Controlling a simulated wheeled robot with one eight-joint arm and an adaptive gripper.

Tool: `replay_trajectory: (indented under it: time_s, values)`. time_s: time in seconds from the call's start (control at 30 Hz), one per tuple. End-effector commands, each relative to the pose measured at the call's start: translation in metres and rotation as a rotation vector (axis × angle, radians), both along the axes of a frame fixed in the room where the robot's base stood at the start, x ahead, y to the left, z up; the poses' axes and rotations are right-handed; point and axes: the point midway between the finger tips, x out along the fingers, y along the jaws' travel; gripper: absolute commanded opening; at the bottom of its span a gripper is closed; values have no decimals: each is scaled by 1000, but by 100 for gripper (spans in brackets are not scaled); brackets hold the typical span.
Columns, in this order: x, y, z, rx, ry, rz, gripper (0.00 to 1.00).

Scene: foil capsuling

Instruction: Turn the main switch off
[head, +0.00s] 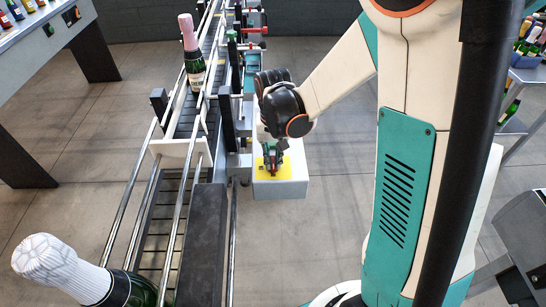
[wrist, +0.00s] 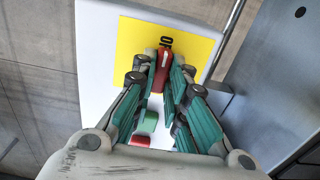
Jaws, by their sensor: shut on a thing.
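The main switch is a red handle (wrist: 161,78) on a yellow plate (wrist: 205,48), which also shows in the head view (head: 259,165). The plate is on the light box (head: 285,189) beside the conveyor. My gripper (wrist: 163,76) is shut on the red handle, with a green-padded finger on each side; in the head view my gripper (head: 273,152) is over the plate. The fingers hide part of the handle and plate.
A green button (wrist: 148,121) and a red button (wrist: 139,141) are on the same box, near my fingers. The conveyor (head: 171,200) with its rails runs along the box's left, carrying a pink-topped bottle (head: 192,58) and a white-topped bottle (head: 68,267). Floor to the box's right is clear.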

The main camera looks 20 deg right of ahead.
Motion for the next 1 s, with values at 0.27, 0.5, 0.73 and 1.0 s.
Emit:
replay_trajectory:
  time_s: [0.27,0.5,0.73,1.0]
  values:
    - [1,0,0,0,-1,9,0]
    - [1,0,0,0,-1,8,29]
    - [0,0,0,0,-1,8,33]
    - [0,0,10,0,0,7,33]
